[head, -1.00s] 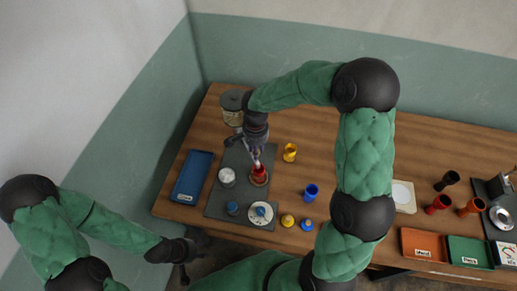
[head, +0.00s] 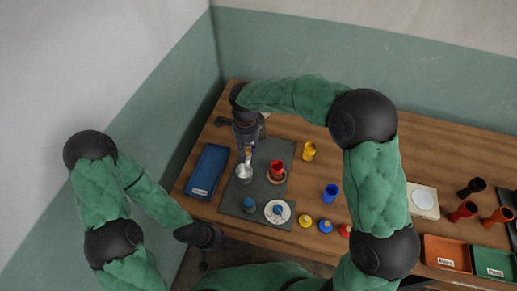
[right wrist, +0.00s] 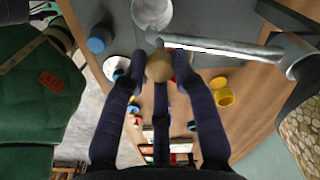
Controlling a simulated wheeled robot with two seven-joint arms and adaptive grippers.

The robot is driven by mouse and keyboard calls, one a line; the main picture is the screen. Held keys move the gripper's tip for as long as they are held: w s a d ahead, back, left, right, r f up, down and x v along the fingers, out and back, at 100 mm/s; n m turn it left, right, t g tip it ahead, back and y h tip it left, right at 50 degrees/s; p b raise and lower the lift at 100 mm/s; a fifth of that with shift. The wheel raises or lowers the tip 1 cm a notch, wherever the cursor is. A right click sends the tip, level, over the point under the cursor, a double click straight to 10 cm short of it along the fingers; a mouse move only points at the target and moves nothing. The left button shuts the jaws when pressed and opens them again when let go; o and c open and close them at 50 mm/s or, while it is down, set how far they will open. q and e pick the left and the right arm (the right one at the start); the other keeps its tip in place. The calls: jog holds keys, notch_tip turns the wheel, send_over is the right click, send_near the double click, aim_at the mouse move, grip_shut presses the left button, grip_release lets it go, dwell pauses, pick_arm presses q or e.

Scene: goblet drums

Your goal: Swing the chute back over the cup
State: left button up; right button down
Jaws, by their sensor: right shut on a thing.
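The grey metal chute (right wrist: 225,47) runs across the right wrist view from a post near the grain jar to the silver cup's near edge. My right gripper (right wrist: 160,62) is shut on the round tan knob (right wrist: 160,68) at the chute's free end. In the head view my right gripper (head: 247,153) is just behind the silver cup (head: 244,174), which also shows in the right wrist view (right wrist: 152,12). I cannot tell whether the chute's tip is fully above it. A red cup (head: 277,167) stands right of it on a round wooden base. My left gripper (head: 204,262) hangs off the table's front; its jaws are unclear.
A jar of grain (right wrist: 300,130) stands beside the chute's post. A blue tray (head: 208,172) lies left of the dark mat (head: 256,205). Yellow (head: 309,150) and blue (head: 331,194) cups stand to the right. A white dish (head: 277,211) is at the mat's front.

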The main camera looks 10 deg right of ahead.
jog(key=shift+w+a+m, duration=0.35)
jog(key=shift+a+m, duration=0.35)
jog(key=c, duration=1)
grip_release()
jog(key=shift+r, duration=0.1)
notch_tip(320, 180, up, 12)
jog(key=shift+f, duration=0.1)
